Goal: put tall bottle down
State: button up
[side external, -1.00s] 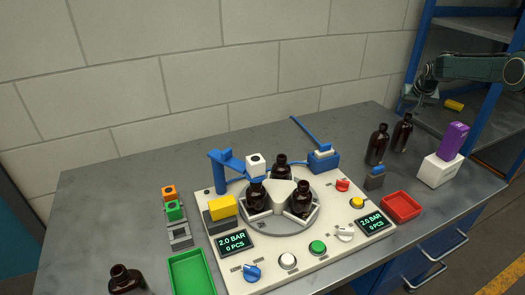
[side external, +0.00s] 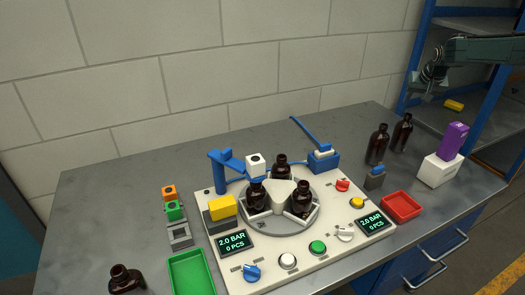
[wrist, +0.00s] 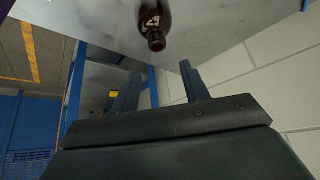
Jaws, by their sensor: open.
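Two tall dark amber bottles stand upright on the grey table at the back right, a nearer one (side external: 378,144) and a farther one (side external: 403,132) close beside it. I cannot tell which one the task means. My gripper (side external: 428,86) is open and empty, above and to the right of them, near the blue shelf. In the wrist view its two fingers (wrist: 158,88) are spread with nothing between them. One amber bottle (wrist: 153,22) shows beyond the fingertips, clear of them; its base is cut off by the top edge.
A white control panel (side external: 320,245) carries a turntable with several small amber bottles. A purple block (side external: 454,138) on a white box (side external: 440,171) and a red tray (side external: 401,206) stand to the right. The blue shelf (side external: 412,75) is close to my arm. Another bottle (side external: 125,280) is front left.

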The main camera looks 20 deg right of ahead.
jog(key=s+a+r+n+y, duration=0.2)
jog(key=s+a+r+n, duration=0.1)
jog(key=s+a+r, duration=1.45)
jog(key=s+a+f+n, duration=0.1)
jog(key=s+a, duration=0.3)
jog(key=s, duration=0.4)
jog(key=s+a+f+n+y, duration=0.1)
jog(key=s+a+f+n, duration=0.1)
jog(key=s+a, duration=0.3)
jog(key=s+a+f+n, duration=0.1)
jog(key=s+a, duration=0.3)
jog(key=s, duration=0.8)
jog(key=shift+a+f+n+t+y, duration=0.3)
jog(key=shift+f+y, duration=0.1)
jog(key=shift+f, duration=0.45)
